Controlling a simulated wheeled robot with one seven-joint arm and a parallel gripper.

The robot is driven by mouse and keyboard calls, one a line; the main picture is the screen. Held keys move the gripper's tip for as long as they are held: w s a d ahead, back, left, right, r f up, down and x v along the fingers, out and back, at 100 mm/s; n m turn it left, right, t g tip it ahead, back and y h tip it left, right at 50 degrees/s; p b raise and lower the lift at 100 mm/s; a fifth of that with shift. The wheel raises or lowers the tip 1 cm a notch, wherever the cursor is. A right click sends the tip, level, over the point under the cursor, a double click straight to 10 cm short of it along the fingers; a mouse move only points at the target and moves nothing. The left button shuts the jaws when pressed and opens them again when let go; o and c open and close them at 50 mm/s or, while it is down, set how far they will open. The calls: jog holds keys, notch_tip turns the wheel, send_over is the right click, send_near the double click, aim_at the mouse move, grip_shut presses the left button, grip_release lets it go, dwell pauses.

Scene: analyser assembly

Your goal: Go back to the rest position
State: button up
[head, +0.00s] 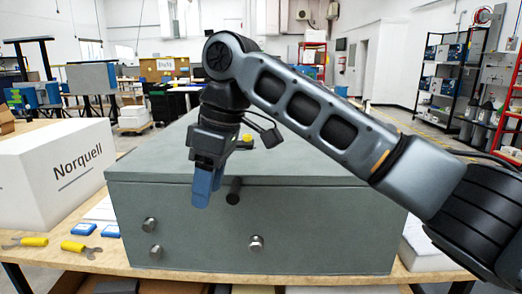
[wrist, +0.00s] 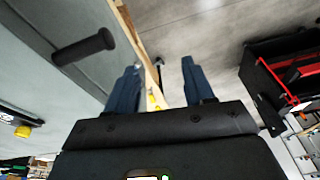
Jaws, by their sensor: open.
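My gripper (head: 207,187) hangs with its blue fingers pointing down, in front of the upper front face of a large grey-green analyser box (head: 330,225). In the wrist view the two blue fingers (wrist: 157,85) are apart with nothing between them. A dark cylindrical handle (head: 234,190) sticks out of the box front just right of the fingers. It also shows at the upper left of the wrist view (wrist: 84,46). I cannot tell whether the fingers touch the box.
The box stands on a wooden table (head: 65,268). A white Norquell carton (head: 55,175) stands at the left. Yellow-handled tools (head: 78,247) and small blue-and-white packs (head: 84,229) lie in front of it. Silver knobs (head: 256,243) stick out of the box front.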

jog(key=s+a+f+m+t+y, duration=0.1)
jog(key=s+a+f+m+y, duration=0.2)
jog(key=f, duration=0.4)
jog(key=s+a+f+m+t+y, duration=0.1)
jog(key=s+a+f+y, duration=0.35)
jog(key=f, duration=0.35)
jog(key=s+d+f+m+t, duration=0.7)
jog(key=d+f+m+t, duration=0.1)
jog(key=f+m, duration=0.15)
jog(key=s+d+f+m+t+h, duration=0.2)
jog(key=s+d+h, duration=0.1)
jog(key=s+d, duration=0.55)
jog(key=s+d+f+m+t+h, duration=0.2)
jog(key=s+d+h, duration=0.1)
jog(key=s+d, duration=0.5)
jog(key=s+d+r+h, duration=0.2)
jog(key=s+d+r, duration=0.2)
jog(key=s+d, duration=0.2)
jog(key=s+d+r+n+h, duration=0.1)
jog(key=s+d+r+h, duration=0.1)
jog(key=s+d+r, duration=0.3)
jog(key=s+d, duration=0.2)
jog(key=s, duration=0.1)
jog(key=shift+s+d+r+t, duration=0.15)
jog(key=shift+d+r+t, duration=0.15)
jog(key=shift+t, duration=0.1)
